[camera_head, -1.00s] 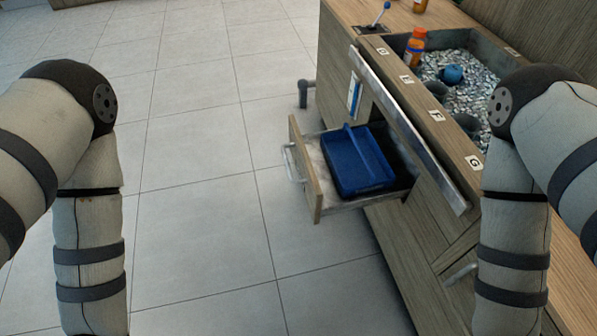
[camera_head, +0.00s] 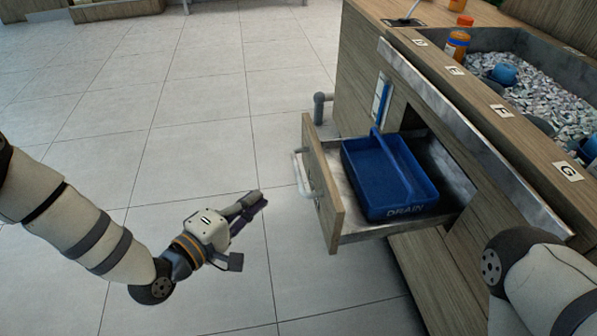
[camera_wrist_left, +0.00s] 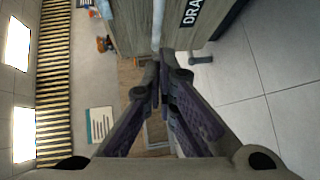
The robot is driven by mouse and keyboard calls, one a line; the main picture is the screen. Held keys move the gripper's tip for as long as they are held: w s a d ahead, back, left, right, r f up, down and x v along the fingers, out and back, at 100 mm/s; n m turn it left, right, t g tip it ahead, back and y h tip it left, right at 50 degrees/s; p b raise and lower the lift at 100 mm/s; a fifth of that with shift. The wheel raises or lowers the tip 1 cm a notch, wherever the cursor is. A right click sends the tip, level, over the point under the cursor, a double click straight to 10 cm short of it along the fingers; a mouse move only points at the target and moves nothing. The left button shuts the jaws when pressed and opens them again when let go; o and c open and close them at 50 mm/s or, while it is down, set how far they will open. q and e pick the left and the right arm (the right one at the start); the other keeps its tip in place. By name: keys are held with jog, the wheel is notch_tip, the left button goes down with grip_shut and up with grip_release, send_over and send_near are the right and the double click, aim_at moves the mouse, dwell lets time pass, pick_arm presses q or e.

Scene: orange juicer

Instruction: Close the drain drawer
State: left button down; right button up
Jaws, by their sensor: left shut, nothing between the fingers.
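The drain drawer (camera_head: 324,190) is pulled out from the wooden counter, with a pale bar handle (camera_head: 301,172) on its front. A blue bin marked DRAIN (camera_head: 385,180) sits inside it. My left gripper (camera_head: 256,200) is shut and empty, left of the drawer front and apart from the handle, pointing toward it. In the left wrist view my left gripper's fingers (camera_wrist_left: 158,72) are together, with a wooden panel and partly cut-off DRA lettering (camera_wrist_left: 190,12) beyond them. My right gripper is out of view; only part of the right arm shows.
The counter (camera_head: 480,110) has a sloping metal-edged front above the drawer. A sink-like basin of ice (camera_head: 550,100) and an orange bottle (camera_head: 457,45) are on top. A grey pipe (camera_head: 320,105) stands behind the drawer. Tiled floor left of the drawer is free.

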aim_at(297, 162)
pick_arm(q)
jog(key=shift+n+t+h, duration=0.3)
jog(key=shift+n+t, duration=0.1)
jog(key=shift+t, duration=0.5)
jog(key=shift+r+b+x, duration=0.35)
jog(key=shift+r+x, duration=0.2)
jog(key=shift+x, duration=1.95)
jog(key=shift+r+b+x, duration=0.4)
jog(key=shift+r+x, duration=0.15)
jog(key=shift+x, duration=1.95)
jog(key=shift+r+b+x, duration=0.35)
jog(key=shift+r+x, duration=0.2)
jog(key=shift+x, duration=1.95)
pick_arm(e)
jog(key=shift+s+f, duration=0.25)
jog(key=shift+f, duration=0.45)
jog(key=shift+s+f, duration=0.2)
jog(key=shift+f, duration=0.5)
pick_arm(q)
jog(key=shift+s+d, duration=0.1)
jog(key=shift+d, duration=0.15)
